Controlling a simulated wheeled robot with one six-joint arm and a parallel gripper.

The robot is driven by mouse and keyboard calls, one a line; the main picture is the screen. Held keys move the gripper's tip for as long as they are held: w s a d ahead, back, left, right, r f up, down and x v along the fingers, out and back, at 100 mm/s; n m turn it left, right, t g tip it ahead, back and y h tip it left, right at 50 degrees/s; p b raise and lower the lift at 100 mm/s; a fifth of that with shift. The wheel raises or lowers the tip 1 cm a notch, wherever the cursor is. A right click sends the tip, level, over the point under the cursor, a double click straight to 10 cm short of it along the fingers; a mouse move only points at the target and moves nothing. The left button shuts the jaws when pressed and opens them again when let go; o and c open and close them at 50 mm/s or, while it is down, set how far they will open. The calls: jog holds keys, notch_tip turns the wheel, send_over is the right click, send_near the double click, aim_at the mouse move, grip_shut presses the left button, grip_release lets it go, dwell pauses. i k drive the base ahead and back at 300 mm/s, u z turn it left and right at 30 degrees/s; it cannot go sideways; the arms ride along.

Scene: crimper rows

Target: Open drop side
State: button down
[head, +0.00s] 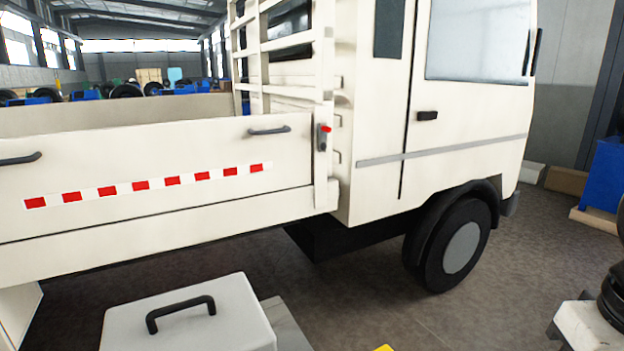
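The drop side (150,178) is a long white panel along the truck bed, at the left of the head view. It stands upright and closed, with a red and white striped band across it. A dark handle (269,131) sits near its right top edge, and another handle (20,158) is at the far left. A small latch with a red tip (324,136) is on the white corner post at the panel's right end. My gripper is not in view.
The truck's cab (450,110) and front wheel (458,245) stand at the right. A white case with a black handle (190,318) is in the near foreground. A blue bin (605,175) is at the far right. Grey floor lies open between the case and the wheel.

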aim_at(53, 182)
jog(key=u, duration=1.65)
jog(key=k, duration=0.4)
jog(key=u, duration=1.7)
jog(key=i, duration=3.1)
jog(key=z, duration=1.55)
jog(key=i, duration=0.95)
jog(key=z, duration=0.85)
